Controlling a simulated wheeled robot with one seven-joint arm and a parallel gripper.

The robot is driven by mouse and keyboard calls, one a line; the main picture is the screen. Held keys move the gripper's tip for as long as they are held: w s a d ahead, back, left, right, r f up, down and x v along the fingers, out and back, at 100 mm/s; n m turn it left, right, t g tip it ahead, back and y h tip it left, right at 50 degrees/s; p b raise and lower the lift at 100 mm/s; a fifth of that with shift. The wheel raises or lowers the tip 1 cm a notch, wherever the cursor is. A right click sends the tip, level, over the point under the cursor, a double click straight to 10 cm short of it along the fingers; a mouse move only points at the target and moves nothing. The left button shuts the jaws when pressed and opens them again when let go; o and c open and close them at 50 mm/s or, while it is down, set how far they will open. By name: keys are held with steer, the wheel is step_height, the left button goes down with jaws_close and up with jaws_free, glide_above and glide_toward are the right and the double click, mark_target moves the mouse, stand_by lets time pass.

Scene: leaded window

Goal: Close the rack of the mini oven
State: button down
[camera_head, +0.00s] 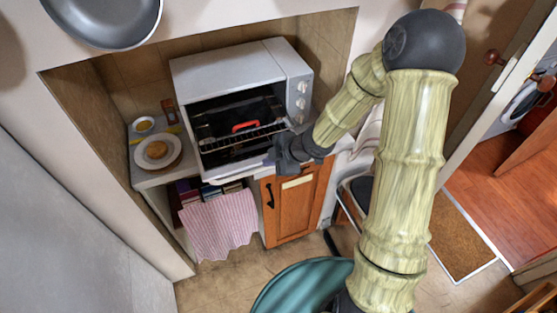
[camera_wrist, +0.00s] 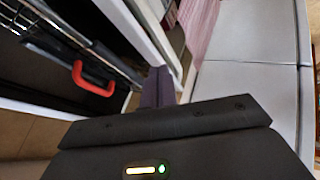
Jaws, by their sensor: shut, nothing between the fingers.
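The white mini oven (camera_head: 232,68) stands on the counter in the alcove, its front open and its door lowered. Its wire rack (camera_head: 250,137) sticks out at the front of the cavity, with a red handle (camera_head: 245,126) behind the rack's front edge. In the wrist view the rack (camera_wrist: 80,40) and red handle (camera_wrist: 92,82) are at the upper left. My gripper (camera_head: 284,164) is at the oven's front right, beside the rack's right end; I cannot tell if it touches. In the wrist view the shut, empty fingers (camera_wrist: 158,85) point toward the oven front.
A plate with food (camera_head: 158,152) and a small bowl (camera_head: 144,125) sit on the counter left of the oven. Below are a striped cloth (camera_head: 220,226) and a wooden cabinet door (camera_head: 293,204). A teal round object (camera_head: 300,287) stands in front on the floor.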

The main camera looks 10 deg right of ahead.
steer(key=shift+w+a+f+p, duration=0.15)
steer(key=shift+w+a+p, duration=0.25)
steer(key=shift+w, duration=0.35)
steer(key=shift+w+a+f+p, duration=0.1)
steer(key=shift+w+a+p, duration=0.3)
steer(key=shift+w, duration=0.4)
steer(key=shift+w+a+f+p, duration=0.15)
steer(key=shift+w+a+p, duration=0.25)
steer(key=shift+w, duration=0.35)
steer(key=shift+d, duration=0.1)
